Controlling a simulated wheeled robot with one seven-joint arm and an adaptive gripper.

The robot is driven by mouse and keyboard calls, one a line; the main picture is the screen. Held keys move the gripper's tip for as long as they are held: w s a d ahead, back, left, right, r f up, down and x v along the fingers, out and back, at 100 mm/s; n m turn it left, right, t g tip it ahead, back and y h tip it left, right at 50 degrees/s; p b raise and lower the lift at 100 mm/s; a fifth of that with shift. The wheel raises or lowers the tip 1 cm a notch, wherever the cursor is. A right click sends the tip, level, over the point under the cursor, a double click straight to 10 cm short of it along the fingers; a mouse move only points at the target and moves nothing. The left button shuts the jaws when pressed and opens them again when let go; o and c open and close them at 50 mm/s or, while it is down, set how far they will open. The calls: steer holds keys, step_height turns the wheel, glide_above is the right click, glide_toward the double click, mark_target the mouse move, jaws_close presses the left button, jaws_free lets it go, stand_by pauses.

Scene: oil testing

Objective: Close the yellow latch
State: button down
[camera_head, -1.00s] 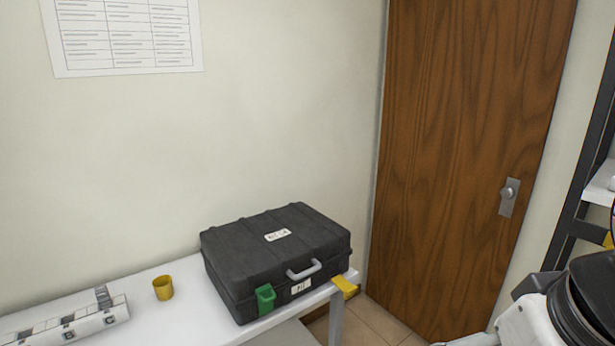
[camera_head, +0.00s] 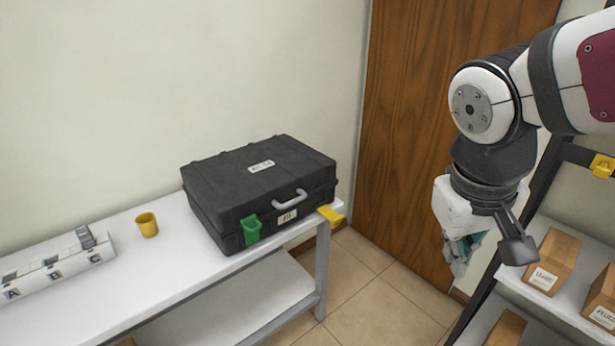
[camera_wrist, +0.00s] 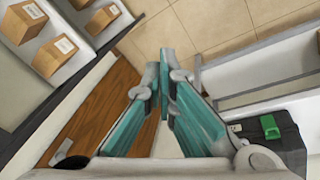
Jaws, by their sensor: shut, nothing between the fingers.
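The yellow latch (camera_head: 331,216) sticks outward from the right end of the front of a closed black case (camera_head: 262,178). A green latch (camera_head: 251,229) sits flat against the case front on the left, with a grey handle between them. The green latch also shows at the right of the wrist view (camera_wrist: 270,127); the yellow latch cannot be made out there. My gripper (camera_head: 456,266) hangs to the right of the case, well apart from it, pointing down. In the wrist view its teal fingers (camera_wrist: 163,75) meet at the tips, with nothing between them.
The case stands on a white table (camera_head: 170,275) with a yellow cup (camera_head: 147,225) and a lettered holder (camera_head: 60,272) to the left. A shelf with cardboard boxes (camera_head: 553,262) stands close right of my gripper. Open floor lies between table and shelf; a wooden door (camera_head: 400,120) is behind.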

steer(key=w+f+n+h+b, duration=0.1)
steer(key=w+f+h+b, duration=0.3)
steer(key=w+f, duration=0.75)
steer(key=n+t+h+b, duration=0.4)
steer(key=n+t+b, duration=0.6)
steer(key=n+t, duration=0.15)
glide_toward(329, 216)
steer(key=shift+t, duration=0.35)
steer(key=f, duration=0.1)
steer(key=a+f, duration=0.2)
steer(key=f, duration=0.1)
steer(key=shift+s, duration=0.3)
steer(key=shift+d, duration=0.1)
steer(key=b+x, duration=0.2)
steer(key=x, duration=0.8)
